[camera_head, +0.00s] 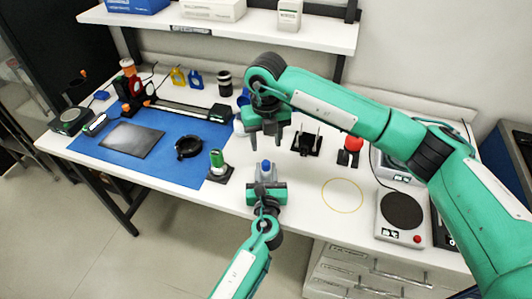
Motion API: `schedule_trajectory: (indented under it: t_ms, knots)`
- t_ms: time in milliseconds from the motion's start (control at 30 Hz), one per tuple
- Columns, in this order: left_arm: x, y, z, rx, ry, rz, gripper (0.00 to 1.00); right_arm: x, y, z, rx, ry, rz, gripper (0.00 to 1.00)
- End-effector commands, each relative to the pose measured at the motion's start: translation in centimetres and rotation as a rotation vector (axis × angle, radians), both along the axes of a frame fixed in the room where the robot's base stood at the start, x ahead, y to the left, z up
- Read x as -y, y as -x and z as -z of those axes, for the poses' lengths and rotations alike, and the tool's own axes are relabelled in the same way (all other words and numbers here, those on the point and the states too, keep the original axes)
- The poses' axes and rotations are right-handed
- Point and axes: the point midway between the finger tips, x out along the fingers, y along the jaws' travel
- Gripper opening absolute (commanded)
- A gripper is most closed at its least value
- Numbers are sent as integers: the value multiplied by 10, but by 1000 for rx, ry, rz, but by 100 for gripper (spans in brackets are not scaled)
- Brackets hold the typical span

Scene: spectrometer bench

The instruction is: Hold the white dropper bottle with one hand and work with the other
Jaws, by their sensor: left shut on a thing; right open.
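A small pale bottle with a blue cap (265,165), which looks like the white dropper bottle, stands near the front edge of the bench. Its body is mostly hidden by my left gripper (265,178), which comes in from the front and is shut on it. My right gripper (266,137) points down, open and empty, a little behind and above the blue cap. The two grippers are apart in the picture.
Left of the bottle, a green-topped item (217,158) stands on a dark base beside the blue mat (185,176). To the right are a black stand (307,142), a red-topped item (352,145), a thin yellow ring (342,208) around bare bench, and a device with a round dark plate (402,211).

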Motion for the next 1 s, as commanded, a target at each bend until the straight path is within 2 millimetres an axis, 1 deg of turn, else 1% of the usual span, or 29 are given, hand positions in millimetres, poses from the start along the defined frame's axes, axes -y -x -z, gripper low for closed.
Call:
schedule_trajectory:
  t_ms: [33,200,333,567,600,667,700,733,1000]
  knots:
    - [0,0,0,-1,0,0,0,0,0,-10,2,0,-2,46]
    - [0,0,0,0,0,0,0,0,0,-30,0,0,-2,46]
    - [0,0,0,0,0,0,0,0,0,-35,0,1,-2,46]
    - [0,0,0,0,0,0,0,0,0,-36,-1,0,-2,46]
    - [0,0,0,0,0,0,34,0,0,-36,-1,0,-2,46]
    - [0,0,0,0,0,0,46,0,0,-36,-1,0,-2,46]
    - [0,0,0,0,0,0,54,0,0,-36,-1,0,-2,46]
    - [0,0,0,0,0,0,56,0,0,-36,-1,0,-1,46]
    - [0,1,0,0,0,0,56,0,0,-35,-1,0,-1,46]
